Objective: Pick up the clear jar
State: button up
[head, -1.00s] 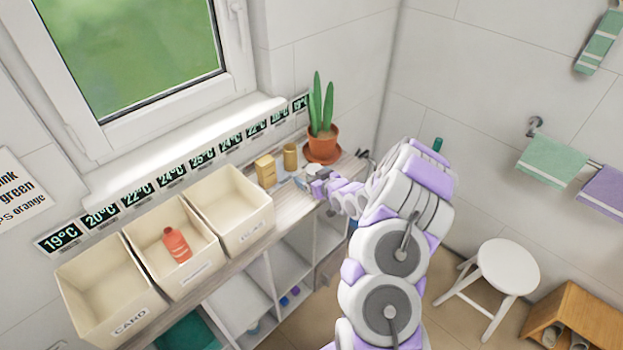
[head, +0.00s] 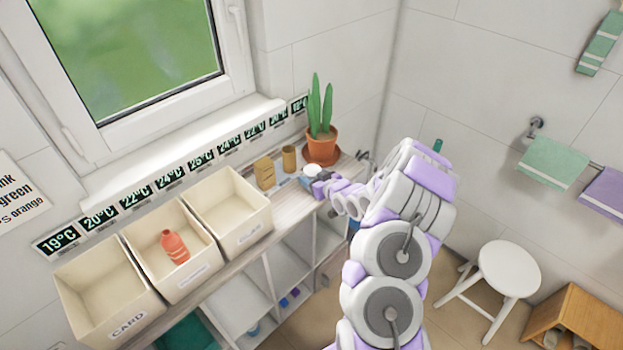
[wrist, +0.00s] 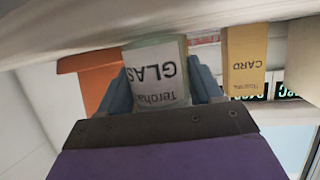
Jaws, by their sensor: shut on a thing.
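The clear jar (wrist: 160,85) is between my gripper's two grey-blue fingers in the wrist view, which shows it upside down. Its white label reads "GLAS", with the rest cut off or hidden. In the head view the jar's white top (head: 312,169) shows at the end of my arm, on or just above the shelf top; I cannot tell if it touches. My gripper (head: 315,178) is shut on the jar; its dark palm hides the lower part of the picture in the wrist view.
A tan card box (head: 265,173) and a brown cylinder (head: 289,158) stand left of the jar. A cactus in an orange pot (head: 321,143) stands behind it. Cream bins (head: 230,212) line the shelf top farther left; the middle one holds a red bottle (head: 175,247).

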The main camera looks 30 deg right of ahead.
aim_at(313, 170)
jog(key=shift+d+r, duration=0.2)
jog(key=shift+r, duration=0.2)
jog(key=r, duration=0.1)
jog(key=r+p, duration=0.1)
jog(key=shift+s+a+r, duration=0.2)
jog(key=shift+s+r, duration=0.15)
jog(key=s+a+r+p, duration=0.1)
jog(key=s+a+p, duration=0.3)
jog(key=s, duration=0.7)
jog(key=a, duration=0.2)
jog(key=shift+s+a+r+p, duration=0.25)
jog(key=shift+a+p, duration=0.05)
jog(key=shift+p, duration=0.05)
jog(key=s+p, duration=0.1)
jog(key=p, duration=0.2)
jog(key=a+p, duration=0.1)
jog(key=p, duration=0.2)
jog(key=shift+s+f, duration=0.1)
jog(key=shift+s, duration=0.3)
